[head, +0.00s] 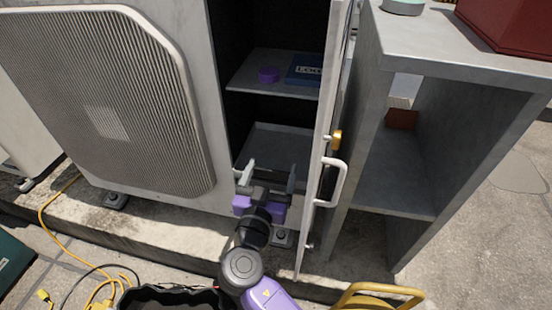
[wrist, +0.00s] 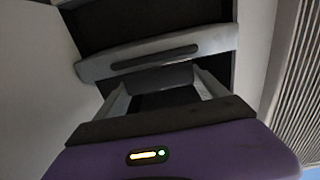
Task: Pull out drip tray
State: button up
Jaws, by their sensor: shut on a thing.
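The drip tray (head: 280,137) is a grey, shallow tray in the lower compartment of the open condenser cabinet. In the wrist view, its pale front (wrist: 190,42) has a dark slot and a grey part (wrist: 165,76) below the slot, between my fingers. My gripper (head: 269,174) is at the tray's front, at the cabinet opening; it also shows in the wrist view (wrist: 163,84). It is shut on the tray's front part, with its two fingers set apart. The exact contact is partly hidden.
The cabinet door (head: 335,130) stands open just right of my gripper, with a white handle (head: 331,183). A grey shelf unit (head: 448,60) stands right. Yellow cable (head: 47,210) lies left.

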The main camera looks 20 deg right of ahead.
jog(key=v, duration=0.7)
jog(key=shift+b, duration=0.4)
jog(key=o, duration=2)
jog(key=shift+s, duration=0.1)
jog(key=p+v, duration=0.2)
jog(key=v, duration=0.5)
jog(key=shift+s+a, duration=0.25)
jog(key=shift+s, duration=0.1)
